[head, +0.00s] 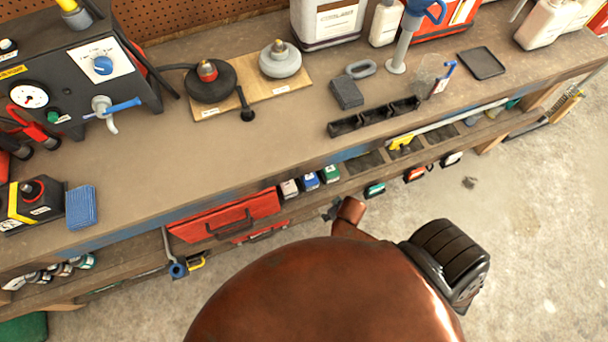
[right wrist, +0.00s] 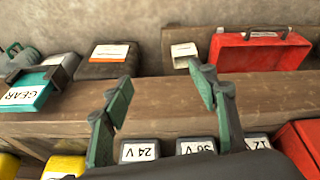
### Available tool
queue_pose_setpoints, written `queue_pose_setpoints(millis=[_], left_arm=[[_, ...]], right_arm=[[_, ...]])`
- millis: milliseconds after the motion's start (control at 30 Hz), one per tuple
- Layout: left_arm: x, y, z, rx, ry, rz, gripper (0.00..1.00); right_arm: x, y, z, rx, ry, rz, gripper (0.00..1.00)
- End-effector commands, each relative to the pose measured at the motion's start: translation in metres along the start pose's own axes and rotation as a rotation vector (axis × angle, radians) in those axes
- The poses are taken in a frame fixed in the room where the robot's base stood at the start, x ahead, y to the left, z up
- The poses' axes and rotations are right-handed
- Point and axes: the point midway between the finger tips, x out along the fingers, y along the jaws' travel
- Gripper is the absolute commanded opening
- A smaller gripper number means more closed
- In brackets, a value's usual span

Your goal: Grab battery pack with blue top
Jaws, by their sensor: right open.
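The battery pack with the blue top (head: 309,182) stands in the middle of a row of three on the low shelf under the bench. A pale-topped pack (head: 289,189) is on its left and a green-topped pack (head: 330,174) on its right. In the right wrist view the row appears upside down, with labels 24 V, 36 V and 12; the middle 36 V pack (right wrist: 197,146) matches the blue one by position, but its top colour does not show. My right gripper (right wrist: 164,82) is open and empty, its fingers spread above the row. My left gripper is not in view.
A red drawer unit (head: 225,216) sits left of the packs. The bench edge (head: 230,185) overhangs the shelf. The concrete floor (head: 540,230) is clear at right.

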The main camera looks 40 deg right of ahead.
Motion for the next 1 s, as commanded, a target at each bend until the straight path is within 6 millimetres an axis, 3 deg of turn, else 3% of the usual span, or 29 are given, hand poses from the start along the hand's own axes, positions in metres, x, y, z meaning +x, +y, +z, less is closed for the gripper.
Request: queue_pose_setpoints(millis=[33,100,200,400,567,1000], left_arm=[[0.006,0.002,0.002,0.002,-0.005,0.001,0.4],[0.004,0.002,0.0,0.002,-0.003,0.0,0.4],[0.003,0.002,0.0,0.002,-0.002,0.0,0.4],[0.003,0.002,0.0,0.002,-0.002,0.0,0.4],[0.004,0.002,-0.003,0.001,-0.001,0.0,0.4],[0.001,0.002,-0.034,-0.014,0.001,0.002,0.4]], right_arm=[[-0.016,-0.005,-0.031,0.005,0.047,0.002,0.54],[-0.035,-0.011,-0.06,0.031,0.09,0.005,0.54],[-0.057,-0.017,-0.094,0.072,0.146,0.008,0.54],[-0.081,-0.021,-0.138,0.152,0.228,0.012,0.54],[-0.08,-0.017,-0.152,0.194,0.256,0.018,0.54],[-0.053,-0.016,-0.16,0.203,0.259,0.017,0.54]])
